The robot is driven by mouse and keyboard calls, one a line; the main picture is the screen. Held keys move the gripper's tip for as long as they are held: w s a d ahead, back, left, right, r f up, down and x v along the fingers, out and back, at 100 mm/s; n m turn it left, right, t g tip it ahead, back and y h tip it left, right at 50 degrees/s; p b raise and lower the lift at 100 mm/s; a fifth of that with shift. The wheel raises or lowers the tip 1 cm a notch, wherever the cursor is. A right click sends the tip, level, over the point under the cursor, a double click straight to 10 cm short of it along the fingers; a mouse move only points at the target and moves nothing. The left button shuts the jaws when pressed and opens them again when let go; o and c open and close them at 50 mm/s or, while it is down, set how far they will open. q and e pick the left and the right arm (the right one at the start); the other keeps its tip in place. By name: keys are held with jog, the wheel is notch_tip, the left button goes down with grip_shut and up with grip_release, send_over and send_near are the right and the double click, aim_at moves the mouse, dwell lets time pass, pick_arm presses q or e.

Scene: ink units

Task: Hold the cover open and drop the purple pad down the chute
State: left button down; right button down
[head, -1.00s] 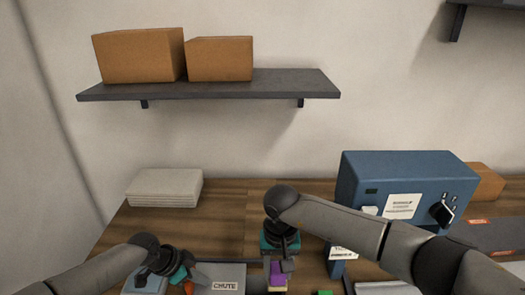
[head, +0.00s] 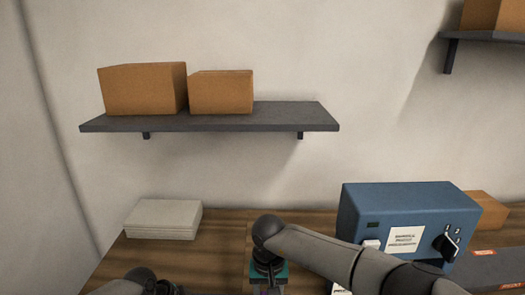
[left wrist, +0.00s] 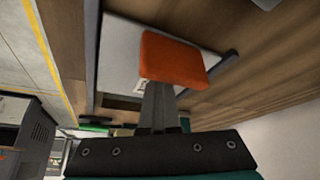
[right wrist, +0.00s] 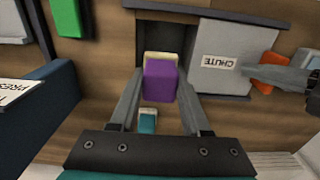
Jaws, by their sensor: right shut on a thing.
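The purple pad (right wrist: 160,82), with a cream end, is between the fingers of my right gripper (right wrist: 160,90), which is shut on it. In the right wrist view it overlaps the near part of the dark chute opening (right wrist: 162,32); its height above it is unclear. The grey cover (right wrist: 218,50), labelled CHUTE, lies to the right of the opening, leaving it uncovered. Its orange handle (right wrist: 268,72) also shows in the left wrist view (left wrist: 172,58). My left gripper (left wrist: 158,100) has its fingers together against the handle; their tips are hidden behind it.
A small teal and white block (right wrist: 148,120) lies beyond my right fingers, and a green block (right wrist: 65,18) sits to the left. A blue machine (head: 400,215) stands on the table at right. Grey stacked sheets (head: 163,219) lie at left, below a shelf (head: 210,120) with boxes.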

pick_arm(q)
jog(key=shift+a, duration=0.1)
pick_arm(e)
jog(key=shift+s+d+f, duration=0.15)
jog(key=shift+s+f, duration=0.1)
jog(key=shift+f, duration=0.65)
jog(key=shift+s+d+f, duration=0.1)
jog(key=shift+s+f, duration=0.1)
jog(key=shift+f, duration=0.65)
grip_release()
jog(key=shift+r, duration=0.1)
jog(key=shift+r, duration=3.45)
